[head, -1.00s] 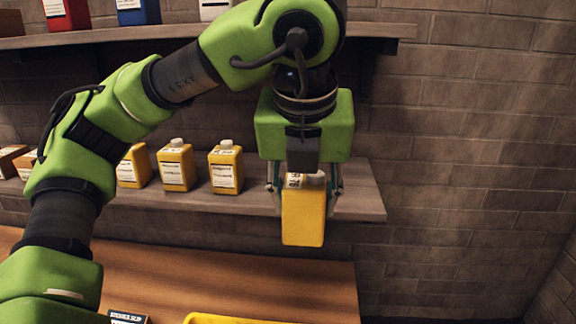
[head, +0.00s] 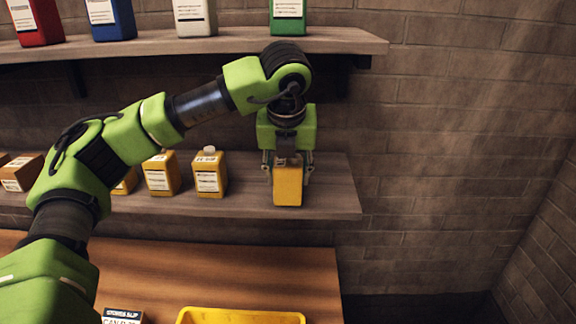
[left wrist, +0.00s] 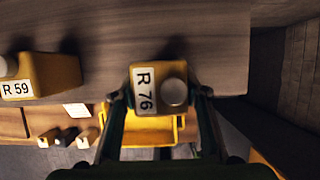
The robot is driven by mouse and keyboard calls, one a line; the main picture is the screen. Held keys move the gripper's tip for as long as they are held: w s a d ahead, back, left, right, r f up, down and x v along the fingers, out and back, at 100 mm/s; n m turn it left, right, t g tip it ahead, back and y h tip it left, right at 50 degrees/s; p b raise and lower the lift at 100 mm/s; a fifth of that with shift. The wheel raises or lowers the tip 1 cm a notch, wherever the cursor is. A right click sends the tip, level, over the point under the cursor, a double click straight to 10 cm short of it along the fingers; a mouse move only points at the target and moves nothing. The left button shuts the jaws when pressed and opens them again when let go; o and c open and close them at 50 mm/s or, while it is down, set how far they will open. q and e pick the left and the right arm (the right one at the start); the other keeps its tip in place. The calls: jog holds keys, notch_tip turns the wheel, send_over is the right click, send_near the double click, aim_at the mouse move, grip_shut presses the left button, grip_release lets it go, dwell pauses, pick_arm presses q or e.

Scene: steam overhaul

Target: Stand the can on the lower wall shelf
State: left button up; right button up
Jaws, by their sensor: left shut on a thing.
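The yellow can (head: 288,187) is between the fingers of my left gripper (head: 287,172), at the right end of the lower wall shelf (head: 330,190). It looks upright. In the left wrist view the can (left wrist: 149,75) shows its R 76 label and pale round cap from above, with the left gripper's fingers (left wrist: 160,95) on both sides of it. Its base appears at shelf level; I cannot tell whether it touches the board. My right gripper is not in view.
Several yellow cans stand to the left on the same shelf, the nearest (head: 210,173) marked R 59 in the wrist view (left wrist: 45,76). The upper shelf (head: 345,40) holds coloured cans. Below are a wooden bench (head: 230,270) and a yellow tray (head: 240,316).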

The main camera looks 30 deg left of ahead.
pick_arm(q)
jog(key=shift+f, duration=0.2)
jog(key=shift+s, duration=0.1)
jog(key=shift+f+b, duration=0.15)
jog(key=shift+b, duration=0.15)
jog(key=o, duration=1.4)
jog(key=shift+c, duration=0.2)
jog(key=shift+r, duration=0.2)
